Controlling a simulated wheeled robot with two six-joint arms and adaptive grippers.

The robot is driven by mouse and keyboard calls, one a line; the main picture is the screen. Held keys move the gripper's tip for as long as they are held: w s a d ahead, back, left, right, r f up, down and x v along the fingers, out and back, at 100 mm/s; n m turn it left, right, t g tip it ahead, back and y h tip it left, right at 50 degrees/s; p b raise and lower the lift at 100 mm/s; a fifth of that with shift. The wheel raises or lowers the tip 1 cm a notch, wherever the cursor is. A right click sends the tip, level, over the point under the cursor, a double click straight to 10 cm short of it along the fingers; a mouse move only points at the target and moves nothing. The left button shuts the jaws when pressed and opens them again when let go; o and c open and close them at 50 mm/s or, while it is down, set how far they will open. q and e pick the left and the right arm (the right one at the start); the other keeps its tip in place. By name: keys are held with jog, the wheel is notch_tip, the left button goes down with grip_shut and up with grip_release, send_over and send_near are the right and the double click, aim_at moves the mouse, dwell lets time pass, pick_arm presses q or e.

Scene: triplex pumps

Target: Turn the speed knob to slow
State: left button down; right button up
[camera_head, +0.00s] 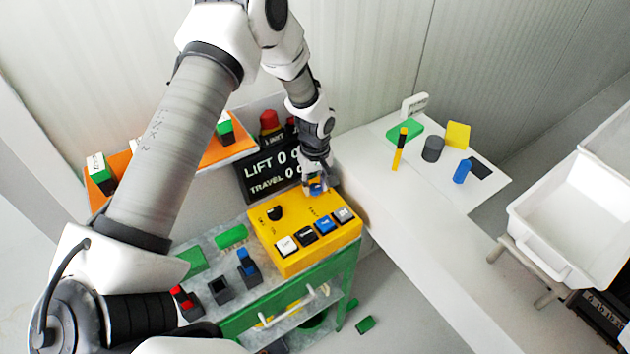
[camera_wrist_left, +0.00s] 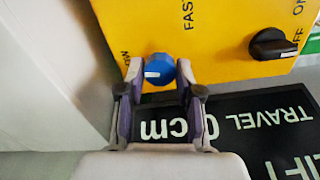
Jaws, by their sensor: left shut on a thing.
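The blue speed knob (camera_wrist_left: 159,66) sits on the yellow control box (camera_head: 290,258). In the left wrist view a white mark on the knob points left, and the word FAST is printed on the box above it. My left gripper (camera_head: 317,182) is at the far edge of the box with its fingers shut on the knob, one on each side. In the head view the gripper hides most of the knob. My right gripper is not in view.
A black knob (camera_head: 275,213) and several push buttons share the box. A red button (camera_head: 269,119) stands behind the display. A white table (camera_head: 375,155) with small blocks is at right.

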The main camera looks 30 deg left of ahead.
aim_at(315, 187)
pick_arm(q)
jog(key=shift+n+p, duration=0.35)
jog(key=shift+n, duration=0.85)
jog(key=c, duration=0.8)
grip_release()
jog(key=shift+o, duration=0.2)
jog(key=shift+d, duration=0.1)
notch_tip(315, 187, up, 12)
